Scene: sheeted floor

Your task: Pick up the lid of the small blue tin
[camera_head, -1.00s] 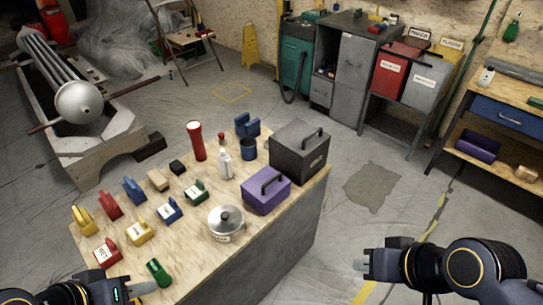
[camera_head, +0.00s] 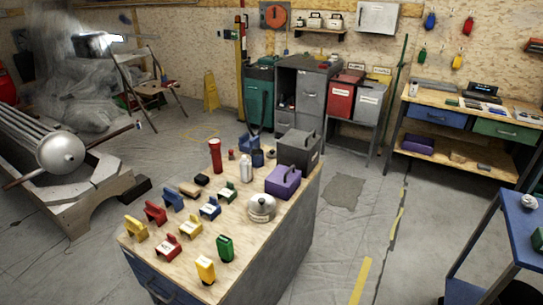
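A small dark blue tin (camera_head: 257,158) stands upright toward the back of the wooden-topped workbench (camera_head: 185,262). It is between a white bottle (camera_head: 246,169) and a dark grey box with a handle (camera_head: 297,152). The tin is small in the view, and I cannot make out its lid as a separate part. A larger blue object (camera_head: 248,142) is just behind it. Neither of my grippers shows in the head view.
A purple box (camera_head: 283,181), a round silver pot (camera_head: 261,207) and a red flashlight (camera_head: 215,155) are near the tin. A blue table (camera_head: 525,232) stands at right. Open floor lies right of the bench.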

